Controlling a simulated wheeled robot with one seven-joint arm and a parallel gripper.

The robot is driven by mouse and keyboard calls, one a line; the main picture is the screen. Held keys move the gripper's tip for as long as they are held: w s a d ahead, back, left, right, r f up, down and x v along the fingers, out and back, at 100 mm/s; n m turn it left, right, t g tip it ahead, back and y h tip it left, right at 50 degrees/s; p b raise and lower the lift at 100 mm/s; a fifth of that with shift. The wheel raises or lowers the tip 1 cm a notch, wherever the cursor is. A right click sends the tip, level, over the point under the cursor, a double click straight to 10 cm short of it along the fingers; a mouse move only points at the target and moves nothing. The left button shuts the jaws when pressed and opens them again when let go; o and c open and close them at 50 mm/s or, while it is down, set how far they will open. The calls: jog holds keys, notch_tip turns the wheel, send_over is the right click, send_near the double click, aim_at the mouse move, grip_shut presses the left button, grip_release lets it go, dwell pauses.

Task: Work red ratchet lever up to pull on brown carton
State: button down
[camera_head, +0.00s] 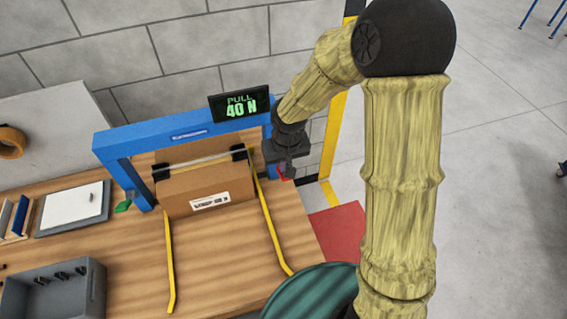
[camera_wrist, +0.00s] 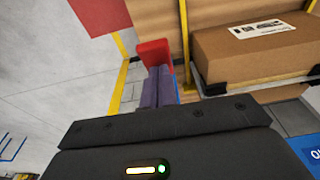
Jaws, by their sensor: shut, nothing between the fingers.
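The red ratchet lever (camera_head: 283,175) shows as a small patch beneath my gripper (camera_head: 287,173), at the right post of the blue frame. In the wrist view the red lever (camera_wrist: 153,52) lies just beyond the fingertips of my gripper (camera_wrist: 159,72). The purple-grey fingers are together and hold nothing. I cannot tell whether they touch the lever. The brown carton (camera_head: 205,190) sits under the blue frame, left of my gripper. It also shows in the wrist view (camera_wrist: 225,67). The ratchet body is mostly hidden.
A bar with black ends crosses the carton's top. Yellow strips (camera_head: 169,262) run along the wooden table (camera_head: 220,262). A grey bin (camera_head: 50,292) stands at the front left. Open floor lies to the right.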

jog(key=shift+s+f+b, duration=0.15)
jog(key=shift+f+b, duration=0.2)
jog(key=shift+b, duration=0.35)
jog(key=f+t+b, duration=0.1)
jog(key=b, duration=0.1)
jog(key=f+b, duration=0.1)
jog(key=b, duration=0.2)
jog(key=shift+s+d+t+y+b, duration=0.1)
jog(key=shift+s+t+y+b, duration=0.2)
jog(key=shift+s+t, duration=0.1)
jog(key=shift+s+f+t+b, duration=0.2)
jog(key=shift+f+t+b, duration=0.1)
jog(key=shift+b, duration=0.6)
jog(key=shift+s+d+f+b, duration=0.25)
jog(key=shift+f+b, duration=0.25)
jog(key=shift+b, duration=0.35)
jog(key=shift+s+f+b, duration=0.25)
jog(key=shift+f+b, duration=0.35)
jog(key=shift+b, duration=0.1)
